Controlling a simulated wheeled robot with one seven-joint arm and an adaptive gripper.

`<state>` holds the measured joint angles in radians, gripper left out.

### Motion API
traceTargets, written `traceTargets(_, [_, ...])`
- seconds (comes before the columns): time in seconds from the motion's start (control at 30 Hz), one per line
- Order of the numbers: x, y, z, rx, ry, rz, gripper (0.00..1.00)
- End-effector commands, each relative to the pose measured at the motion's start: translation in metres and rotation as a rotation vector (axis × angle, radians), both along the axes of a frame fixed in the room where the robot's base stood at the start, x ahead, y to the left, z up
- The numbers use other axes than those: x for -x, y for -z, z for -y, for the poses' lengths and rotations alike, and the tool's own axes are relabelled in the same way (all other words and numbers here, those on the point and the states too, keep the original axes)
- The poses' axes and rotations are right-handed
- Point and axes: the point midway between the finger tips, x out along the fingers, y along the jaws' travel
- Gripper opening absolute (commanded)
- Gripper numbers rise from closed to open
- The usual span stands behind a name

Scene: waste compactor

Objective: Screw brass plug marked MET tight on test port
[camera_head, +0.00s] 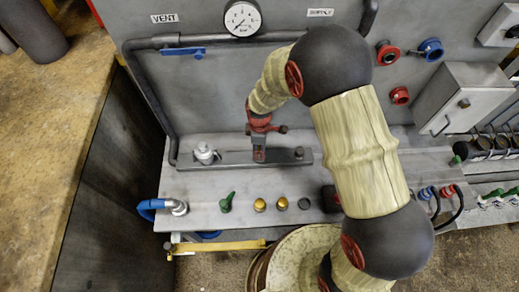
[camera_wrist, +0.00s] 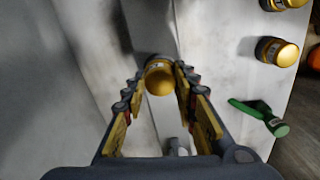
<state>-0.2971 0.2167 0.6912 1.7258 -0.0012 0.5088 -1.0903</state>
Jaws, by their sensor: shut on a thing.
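A brass plug (camera_wrist: 160,78) with a rounded gold end is between my fingertips in the wrist view. My gripper (camera_head: 259,152) is shut on it over the flat bar with the ports (camera_head: 236,158). In the head view my gripper hides the plug. Whether it is seated in a port, and any marking on it, cannot be told. Two other brass plugs stand on the ledge in the head view, a left one (camera_head: 260,205) and a right one (camera_head: 282,203). The wrist view shows loose brass plugs on the right, one with a small label (camera_wrist: 278,51) too small to read.
A silver fitting (camera_head: 205,153) stands at the bar's left end and a dark knob (camera_head: 299,153) at its right. A green-handled part (camera_head: 227,203) is left of the brass plugs; a dark round part (camera_head: 304,203) is right. A pressure gauge (camera_head: 242,18) is above.

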Motion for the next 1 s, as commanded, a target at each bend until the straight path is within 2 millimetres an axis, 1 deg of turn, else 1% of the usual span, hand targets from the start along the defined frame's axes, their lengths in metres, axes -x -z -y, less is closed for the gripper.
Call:
traceTargets(0.17, [0.0005, 0.0003, 0.0002, 0.001, 0.0, -0.001, 0.0])
traceTargets(0.27, [0.0005, 0.0003, 0.0002, 0.001, 0.048, -0.001, 0.0])
traceTargets(0.5, [0.0006, 0.0006, 0.0003, 0.001, 0.337, -0.001, 0.0])
traceTargets(0.6, [0.0007, 0.0006, 0.0003, 0.001, 0.417, -0.002, 0.0])
traceTargets(0.7, [0.0007, 0.0006, 0.0003, 0.001, 0.448, -0.002, 0.0])
traceTargets(1.0, [0.0007, 0.0006, 0.0003, 0.001, 0.464, -0.002, 0.0])
